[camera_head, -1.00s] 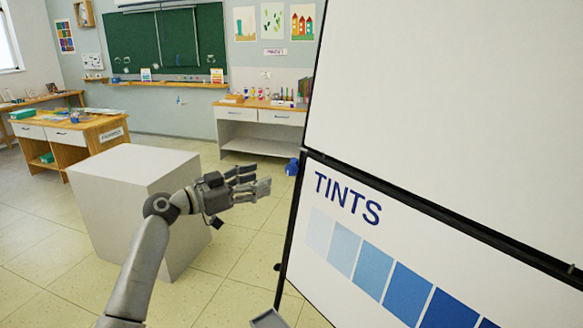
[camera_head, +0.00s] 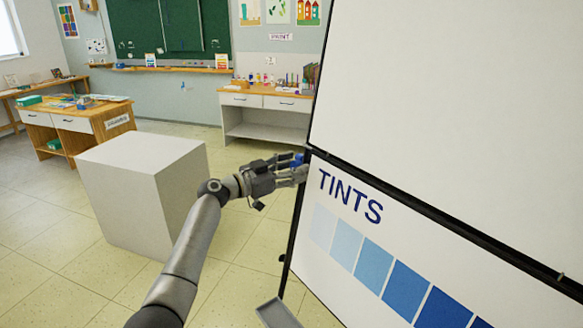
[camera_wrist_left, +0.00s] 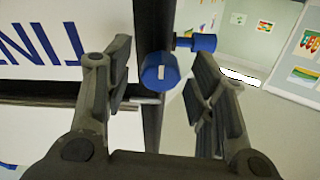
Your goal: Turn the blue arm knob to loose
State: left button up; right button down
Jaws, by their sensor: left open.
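A blue knob (camera_wrist_left: 157,72) with a white bar mark on its face sits on the dark post of the board stand, in the middle of the left wrist view. A second blue knob (camera_wrist_left: 203,42) sticks out sideways on a dark stem behind it. In the head view, blue (camera_head: 298,159) shows at the board's left edge, partly hidden by my fingers. My left gripper (camera_head: 302,170) is there at the post. In the left wrist view its open fingers (camera_wrist_left: 158,88) stand on either side of the nearer knob, apparently apart from it. My right gripper is not in view.
The white board with TINTS and blue swatches (camera_head: 375,270) fills the right side. A pale block (camera_head: 135,195) stands left of my left arm. A grey tray-like piece (camera_head: 277,313) is low beside the board. Open floor lies between block and board.

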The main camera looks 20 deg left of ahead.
pick_arm(q)
jog(key=c, duration=1)
